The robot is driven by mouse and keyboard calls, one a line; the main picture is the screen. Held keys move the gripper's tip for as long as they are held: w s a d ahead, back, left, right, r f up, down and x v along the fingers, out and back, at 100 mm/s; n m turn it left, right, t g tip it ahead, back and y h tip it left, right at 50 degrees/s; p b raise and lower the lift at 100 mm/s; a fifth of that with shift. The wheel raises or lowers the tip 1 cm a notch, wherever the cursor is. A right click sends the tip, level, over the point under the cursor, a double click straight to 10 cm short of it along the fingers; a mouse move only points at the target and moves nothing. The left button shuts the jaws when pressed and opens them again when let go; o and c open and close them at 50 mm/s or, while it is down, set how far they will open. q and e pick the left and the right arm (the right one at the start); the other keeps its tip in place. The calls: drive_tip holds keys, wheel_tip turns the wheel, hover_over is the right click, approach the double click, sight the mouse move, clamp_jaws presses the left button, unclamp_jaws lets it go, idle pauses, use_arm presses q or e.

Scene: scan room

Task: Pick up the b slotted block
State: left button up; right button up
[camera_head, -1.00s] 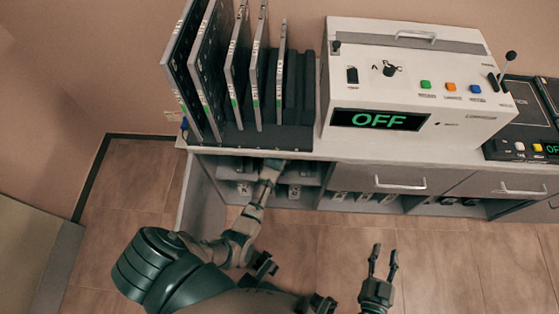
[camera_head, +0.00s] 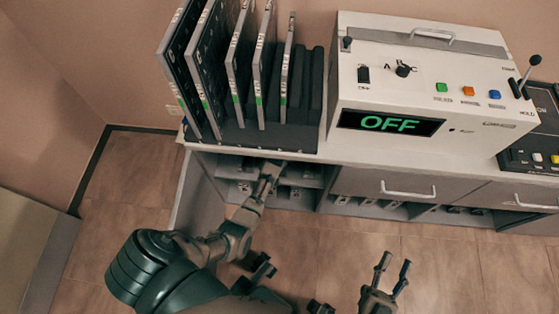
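Several small grey blocks with pale marks sit in the open shelf under the counter. One block (camera_head: 295,193) is just right of my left gripper, and another block (camera_head: 244,187) is to its left. I cannot read any letter on them, so I cannot tell which is the b slotted block. My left gripper (camera_head: 271,170) is at the shelf opening, just under the counter edge. Its fingertips are too small and dark to tell whether they are apart or hold anything. My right gripper (camera_head: 396,260) is open and empty over the floor, in front of the drawers.
A rack (camera_head: 262,136) on the counter holds several upright panels. A white machine (camera_head: 430,90) with a green OFF display stands right of it. A drawer with a handle (camera_head: 408,191) is below. A dark control panel (camera_head: 530,150) is at far right. The floor is clear.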

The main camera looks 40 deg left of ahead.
use_arm(q)
drive_tip(key=shift+d, duration=0.25)
drive_tip(key=shift+a+f, duration=0.15)
drive_tip(key=shift+f, duration=0.05)
idle(0.3)
drive_tip(key=shift+c, duration=1.2)
drive_tip(key=c, duration=1.5)
